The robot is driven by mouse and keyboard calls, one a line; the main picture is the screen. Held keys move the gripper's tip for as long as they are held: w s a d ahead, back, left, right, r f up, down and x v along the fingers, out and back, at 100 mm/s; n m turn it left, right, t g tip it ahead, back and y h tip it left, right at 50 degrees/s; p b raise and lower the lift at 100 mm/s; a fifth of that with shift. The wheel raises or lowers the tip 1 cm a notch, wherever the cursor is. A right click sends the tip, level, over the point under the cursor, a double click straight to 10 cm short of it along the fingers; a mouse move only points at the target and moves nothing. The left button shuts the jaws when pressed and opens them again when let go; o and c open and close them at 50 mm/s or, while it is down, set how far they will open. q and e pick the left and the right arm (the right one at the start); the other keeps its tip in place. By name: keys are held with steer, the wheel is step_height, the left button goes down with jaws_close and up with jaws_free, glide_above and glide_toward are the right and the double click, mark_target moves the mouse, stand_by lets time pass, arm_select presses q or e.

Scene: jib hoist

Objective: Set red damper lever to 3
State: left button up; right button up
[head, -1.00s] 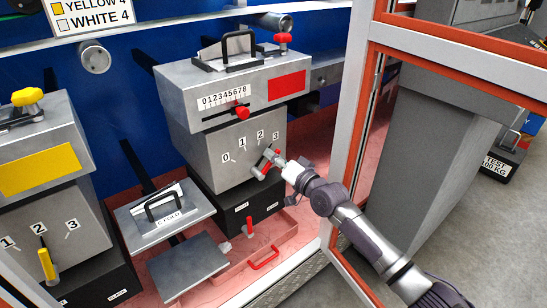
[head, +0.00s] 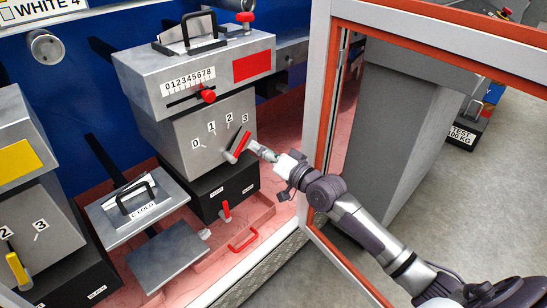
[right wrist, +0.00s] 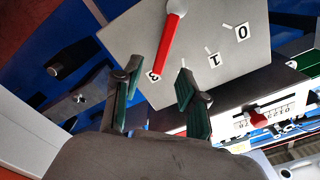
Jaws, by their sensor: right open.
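The red damper lever (head: 242,143) is on the grey front panel of the middle unit, below the red-marked box. Its handle tilts up and right towards the 3 label (head: 245,118). In the right wrist view, upside down, the red lever (right wrist: 169,45) runs from its pivot to the 3 label (right wrist: 153,76). My right gripper (head: 259,149) is just right of the lever. In the right wrist view the gripper (right wrist: 159,74) is open, with the lever's end seen between its green-padded fingers. They look apart from the handle. My left gripper is out of view.
A red slider knob (head: 208,96) sits above the panel. A small red lever (head: 226,211) and red handle (head: 243,239) are below. The orange-edged door frame (head: 320,130) stands close to my right arm. A yellow lever (head: 17,269) is at left.

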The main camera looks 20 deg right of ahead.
steer(key=v, duration=0.5)
stand_by(0.3)
